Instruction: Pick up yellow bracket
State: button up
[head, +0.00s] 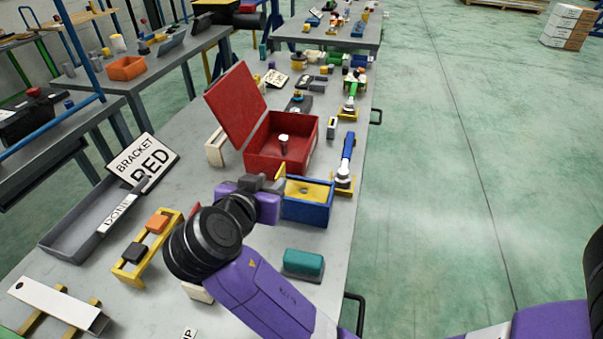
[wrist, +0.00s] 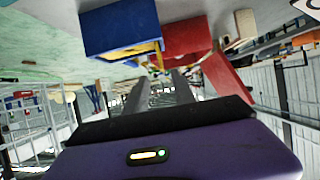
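A blue open box (head: 307,213) sits on the grey table and has yellow inside it. A thin yellow piece (head: 281,177) stands at its left end; it may be the yellow bracket, but its shape is partly hidden. My gripper (head: 283,184) is just left of the blue box, above the table. In the wrist view the two fingers (wrist: 161,88) are apart with nothing between them. The blue box (wrist: 118,28) lies beyond the fingertips there, with a yellow edge (wrist: 135,53) on its near side.
An open red box (head: 270,158) with a raised lid stands behind the blue box. A teal block (head: 303,263) lies in front. A yellow stand (head: 128,270) with orange and black blocks, and a grey tray (head: 68,243) with signs, are left.

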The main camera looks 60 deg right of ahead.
aim_at(280, 170)
jog(key=shift+p+x, duration=0.8)
jog(key=shift+x, duration=3.5)
jog(key=shift+w, duration=0.1)
jog(key=shift+a+r, duration=0.1)
grip_shut()
